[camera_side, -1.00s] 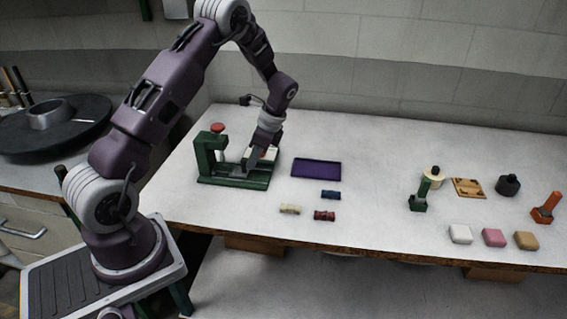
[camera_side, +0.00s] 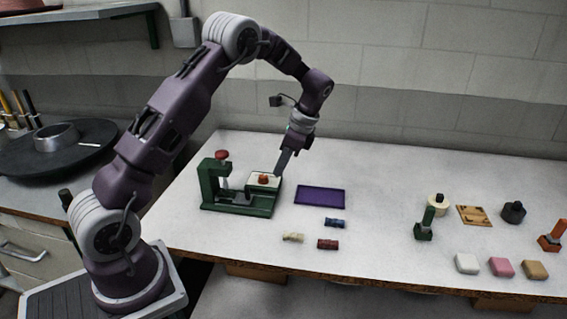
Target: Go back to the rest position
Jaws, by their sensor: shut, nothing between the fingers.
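My gripper (camera_side: 281,171) is shut and empty. It points down in the air at the upper right of the green press (camera_side: 238,207), apart from it as far as I can tell. The press has a red knob (camera_side: 221,155) on top of its column at the left. A pale block (camera_side: 256,184) with a small orange-brown piece (camera_side: 263,179) on it sits at the right part of the press. The exact contact between that piece and the block is too small to tell.
A purple tray (camera_side: 320,197) lies right of the press. Blue (camera_side: 335,223), dark red (camera_side: 328,244) and cream (camera_side: 293,238) rolls lie in front of it. At the right are a green stamp (camera_side: 425,224), an orange stamp (camera_side: 552,236) and several small blocks. The table's middle is clear.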

